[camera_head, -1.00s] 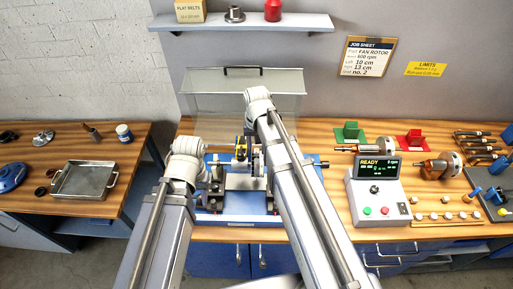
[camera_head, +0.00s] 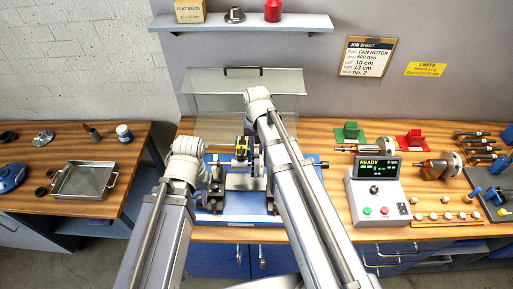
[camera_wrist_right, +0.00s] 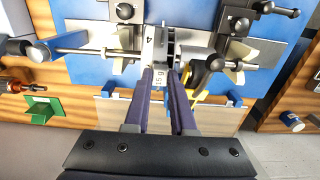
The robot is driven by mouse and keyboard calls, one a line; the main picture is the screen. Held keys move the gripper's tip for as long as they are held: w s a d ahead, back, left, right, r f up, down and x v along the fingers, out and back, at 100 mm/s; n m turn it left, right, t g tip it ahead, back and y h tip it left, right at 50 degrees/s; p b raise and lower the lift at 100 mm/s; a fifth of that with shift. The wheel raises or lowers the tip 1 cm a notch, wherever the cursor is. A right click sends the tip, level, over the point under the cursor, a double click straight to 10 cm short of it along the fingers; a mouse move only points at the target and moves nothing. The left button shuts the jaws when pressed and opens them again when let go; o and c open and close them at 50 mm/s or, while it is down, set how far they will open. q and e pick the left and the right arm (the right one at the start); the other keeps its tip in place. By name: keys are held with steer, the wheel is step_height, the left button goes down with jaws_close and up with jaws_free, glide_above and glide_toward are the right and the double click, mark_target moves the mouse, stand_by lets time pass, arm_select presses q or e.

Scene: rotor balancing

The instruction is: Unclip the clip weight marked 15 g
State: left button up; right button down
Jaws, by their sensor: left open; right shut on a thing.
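The clip weight marked 15 g (camera_wrist_right: 158,78) is a small pale piece between the dark fingers of my right gripper (camera_wrist_right: 166,78) in the right wrist view. My right gripper is shut on it, at the edge of the grey rotor (camera_wrist_right: 150,42), which bears a 4. I cannot tell whether the clip still grips the rotor. In the head view my right arm hides most of the rotor and clip. My left gripper (camera_head: 208,153) is at the left side of the balancing machine (camera_head: 245,218); its fingers are too small to make out, and nothing shows held.
A yellow and black part (camera_head: 242,148) stands close beside the rotor. A clear cover (camera_head: 245,90) stands behind the machine. The control box (camera_head: 375,190) reads READY. Several small weights lie on a wooden strip (camera_head: 435,221). A metal tray (camera_head: 84,181) is on the left table.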

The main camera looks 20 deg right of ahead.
steer(key=shift+r, duration=0.15)
steer(key=shift+r+p, duration=0.75)
steer(key=shift+p, duration=0.1)
step_height(320, 180, up, 4)
steer(key=p, duration=0.4)
steer(key=shift+f, duration=0.1)
